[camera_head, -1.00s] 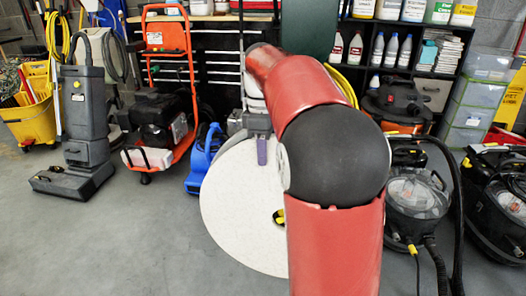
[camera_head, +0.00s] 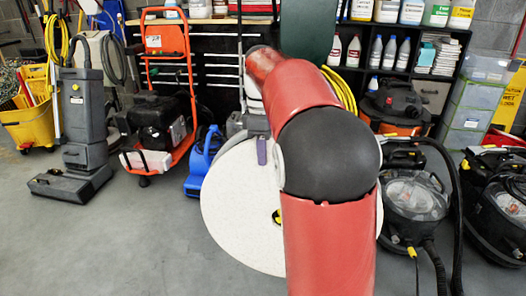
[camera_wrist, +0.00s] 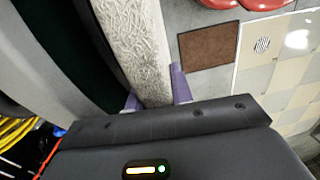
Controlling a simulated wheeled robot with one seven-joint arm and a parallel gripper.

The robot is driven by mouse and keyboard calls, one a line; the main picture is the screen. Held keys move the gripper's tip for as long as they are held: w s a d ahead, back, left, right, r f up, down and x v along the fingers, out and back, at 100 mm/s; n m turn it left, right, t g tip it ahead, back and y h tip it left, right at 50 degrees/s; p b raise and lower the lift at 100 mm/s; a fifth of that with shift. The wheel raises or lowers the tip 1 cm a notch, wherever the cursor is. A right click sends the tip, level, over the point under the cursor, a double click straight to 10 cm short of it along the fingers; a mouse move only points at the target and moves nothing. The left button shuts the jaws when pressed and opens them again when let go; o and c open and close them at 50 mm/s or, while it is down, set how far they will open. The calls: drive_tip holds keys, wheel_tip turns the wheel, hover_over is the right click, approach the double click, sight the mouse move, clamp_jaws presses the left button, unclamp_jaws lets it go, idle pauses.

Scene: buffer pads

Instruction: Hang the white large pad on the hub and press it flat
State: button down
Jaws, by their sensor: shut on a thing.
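The white large pad (camera_head: 235,215) is a big speckled disc, upright and facing me in the head view. My arm hides much of its right side. My gripper (camera_wrist: 155,92) is shut on the pad's rim, one purple finger on each face. In the head view a purple finger shows at the pad's top edge (camera_head: 262,150). A small black and yellow part (camera_head: 277,217), perhaps the hub, shows near the pad's middle, partly behind my arm. I cannot tell whether the pad's hole is around it. In the wrist view the pad's fibrous edge (camera_wrist: 135,40) runs up from the fingers.
A blue blower (camera_head: 203,160) and an orange trolley (camera_head: 165,100) stand left of the pad. Vacuums (camera_head: 415,195) stand at the right. The floor at front left is clear. The wrist view shows a dark green surface (camera_wrist: 70,50) beside the pad and a brown mat (camera_wrist: 208,45).

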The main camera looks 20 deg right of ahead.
drive_tip(key=shift+w+d, duration=0.2)
drive_tip(key=shift+w, duration=0.15)
idle(0.5)
drive_tip(key=shift+f, duration=0.3)
idle(0.4)
